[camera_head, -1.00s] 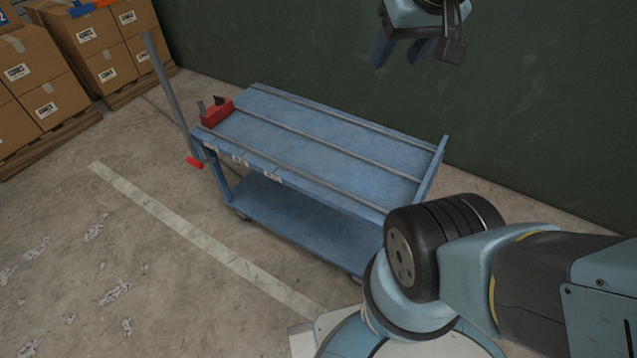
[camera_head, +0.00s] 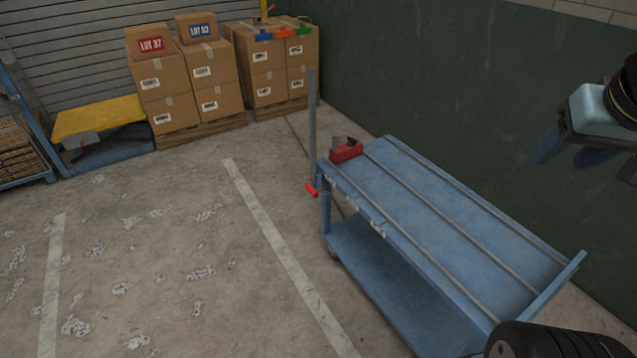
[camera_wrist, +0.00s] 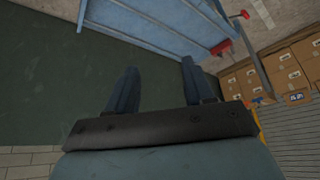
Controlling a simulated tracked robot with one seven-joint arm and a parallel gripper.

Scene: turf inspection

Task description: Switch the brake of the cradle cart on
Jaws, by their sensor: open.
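The blue cradle cart (camera_head: 455,215) stands at the right in the head view, with a flat railed top and a lower shelf. A red block with dark parts (camera_head: 346,150) sits on its far left end. A red-tipped lever (camera_head: 311,190) sticks out at that end, near the upright grey handle post (camera_head: 312,125). In the wrist view the cart (camera_wrist: 165,22) is beyond the fingers, with the red block (camera_wrist: 222,48) and red tip (camera_wrist: 245,14) at upper right. My gripper (camera_wrist: 160,88) is open and empty, apart from the cart. It also shows at the head view's right edge (camera_head: 578,152).
Stacked boxes on pallets (camera_head: 185,85) stand at the back beside a shutter. A yellow-topped platform (camera_head: 97,118) and a blue rack are at left. A dark green wall (camera_head: 430,70) runs behind the cart. The floor left of the cart is clear.

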